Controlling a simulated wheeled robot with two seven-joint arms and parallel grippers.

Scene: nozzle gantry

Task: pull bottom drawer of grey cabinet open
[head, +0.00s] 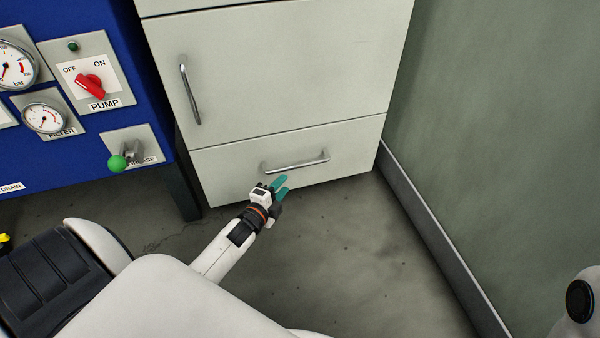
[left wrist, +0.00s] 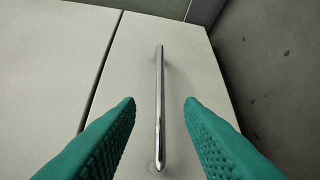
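The grey cabinet (head: 290,75) stands against the wall. Its bottom drawer (head: 225,174) is closed, its front flush with the door above. The drawer handle (head: 297,162) is a metal bar that runs across the drawer front. My left gripper (head: 281,184) is just in front of and below the handle, near its left part. In the left wrist view the handle (left wrist: 160,105) lies between the two open teal fingers (left wrist: 160,102), with a gap on both sides. The fingers do not touch it. My right gripper is not in view.
A blue panel (head: 80,155) with gauges, a red pump switch (head: 90,85) and a green-knobbed lever (head: 118,162) stands left of the cabinet. A green wall (head: 500,130) with a skirting board (head: 430,225) bounds the right. The floor (head: 340,250) before the drawer is clear.

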